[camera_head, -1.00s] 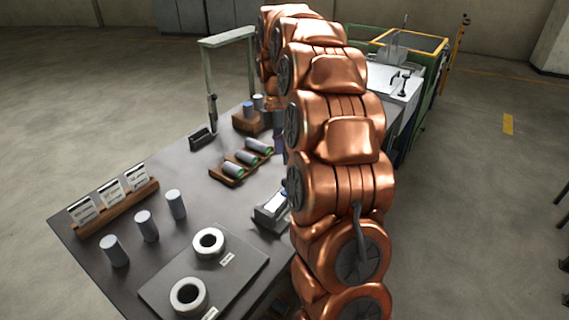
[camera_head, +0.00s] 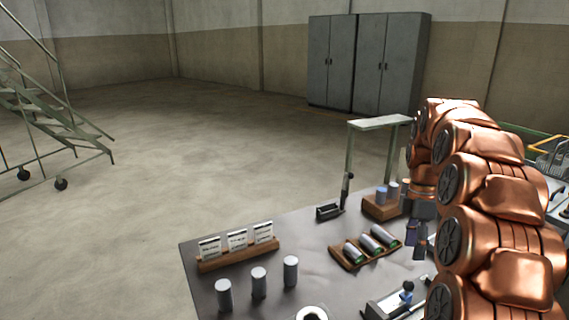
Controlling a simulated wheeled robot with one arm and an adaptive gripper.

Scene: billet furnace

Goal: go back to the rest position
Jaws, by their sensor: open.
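My copper-coloured arm fills the right side of the head view and bends over the grey workbench (camera_head: 315,262). My gripper (camera_head: 416,243) hangs from the arm's far end, fingers pointing down, just right of a wooden rack (camera_head: 346,262) that holds several grey cylinders. The gripper is open and I see nothing between its fingers. A wooden block (camera_head: 379,212) with small cylinders stands behind it. The arm hides the right part of the bench.
Three upright grey cylinders (camera_head: 259,283) and a wooden holder with cards (camera_head: 238,258) stand at the bench's left. A white ring (camera_head: 312,314) and a grey device (camera_head: 392,305) sit at the front. Grey cabinets (camera_head: 368,62) and a wheeled staircase (camera_head: 45,110) stand beyond open floor.

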